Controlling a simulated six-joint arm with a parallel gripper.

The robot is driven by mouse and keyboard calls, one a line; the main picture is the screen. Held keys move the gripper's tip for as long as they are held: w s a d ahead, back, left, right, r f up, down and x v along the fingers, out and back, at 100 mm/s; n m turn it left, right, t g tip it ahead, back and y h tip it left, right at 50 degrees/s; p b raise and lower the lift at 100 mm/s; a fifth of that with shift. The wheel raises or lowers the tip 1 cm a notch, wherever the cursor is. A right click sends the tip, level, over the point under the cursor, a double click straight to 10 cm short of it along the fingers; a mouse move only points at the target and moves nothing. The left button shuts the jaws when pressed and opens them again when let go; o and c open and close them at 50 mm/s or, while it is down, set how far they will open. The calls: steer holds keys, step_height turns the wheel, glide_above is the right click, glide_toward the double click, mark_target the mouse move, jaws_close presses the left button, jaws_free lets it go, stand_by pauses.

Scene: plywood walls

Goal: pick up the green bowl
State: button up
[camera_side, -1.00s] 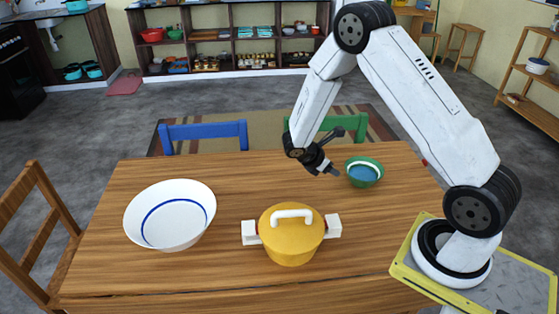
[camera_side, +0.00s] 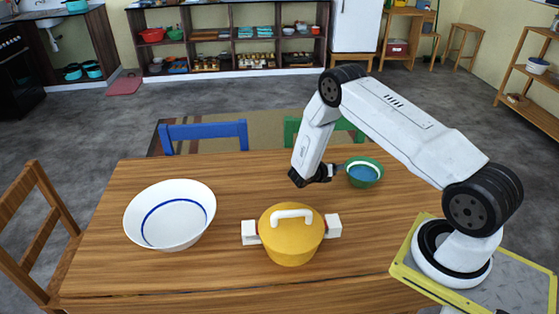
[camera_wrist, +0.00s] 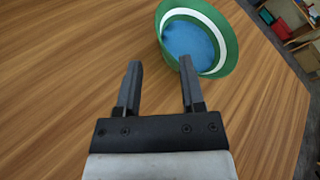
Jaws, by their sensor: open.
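The green bowl (camera_side: 364,173) stands upright on the wooden table near its far right side, with a white band and a blue inside. My gripper (camera_side: 336,170) is low over the table just left of the bowl, pointing toward it. In the wrist view the bowl (camera_wrist: 197,38) is ahead of the fingers. My gripper (camera_wrist: 158,75) is open there and nothing is between the fingers. The right fingertip overlaps the bowl's near rim in the picture; I cannot tell whether it touches.
A yellow pot (camera_side: 290,243) with white handles stands at the table's front middle. A white bowl (camera_side: 170,222) with a blue ring is on the left. Blue (camera_side: 205,131) and green (camera_side: 291,130) chairs stand behind the table. The table (camera_side: 250,180) between the white bowl and my gripper is clear.

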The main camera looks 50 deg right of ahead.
steer(key=shift+x, duration=3.8)
jaws_close()
